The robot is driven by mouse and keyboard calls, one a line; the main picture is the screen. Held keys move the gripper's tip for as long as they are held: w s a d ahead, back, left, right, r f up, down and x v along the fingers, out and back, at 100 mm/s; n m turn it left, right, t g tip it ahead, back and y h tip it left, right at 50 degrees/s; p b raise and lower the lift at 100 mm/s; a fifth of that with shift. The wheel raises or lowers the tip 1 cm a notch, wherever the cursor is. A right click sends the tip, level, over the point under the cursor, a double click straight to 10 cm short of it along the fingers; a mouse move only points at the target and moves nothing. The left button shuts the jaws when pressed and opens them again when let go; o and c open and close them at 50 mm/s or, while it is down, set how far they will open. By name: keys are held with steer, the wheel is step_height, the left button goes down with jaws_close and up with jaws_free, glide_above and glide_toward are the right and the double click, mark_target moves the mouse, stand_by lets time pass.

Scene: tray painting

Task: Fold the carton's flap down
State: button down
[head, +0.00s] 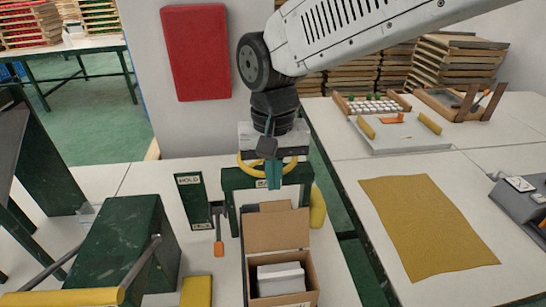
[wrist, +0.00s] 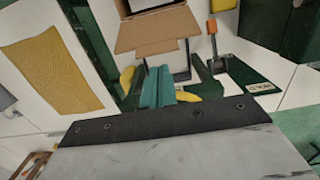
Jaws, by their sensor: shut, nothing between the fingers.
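The brown carton (head: 312,280) stands open on the white table, with white boxes (head: 280,278) inside. Its flap (head: 277,231) stands up from the far edge, with a narrower brown piece beyond it. In the wrist view the flap (wrist: 157,29) shows at the top, with the carton's opening partly cut off by the frame edge. My gripper (head: 274,180) has teal fingers, pointing down, shut and empty. In the head view it is just beyond and above the flap, at the dark green frame. In the wrist view the fingers (wrist: 160,88) appear apart from the flap.
A dark green frame (head: 232,181) stands behind the carton, with a green HOLD panel (head: 192,200) and an orange-handled lever (head: 218,248) to its left. A yellow rounded piece (head: 318,207) is at its right. A yellow cloth (head: 425,228) lies on the right table.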

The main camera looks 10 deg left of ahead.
mark_target(276, 227)
step_height(276, 227, down, 3)
steer(key=shift+f, duration=0.1)
steer(key=shift+s, duration=0.1)
stand_by(0.4)
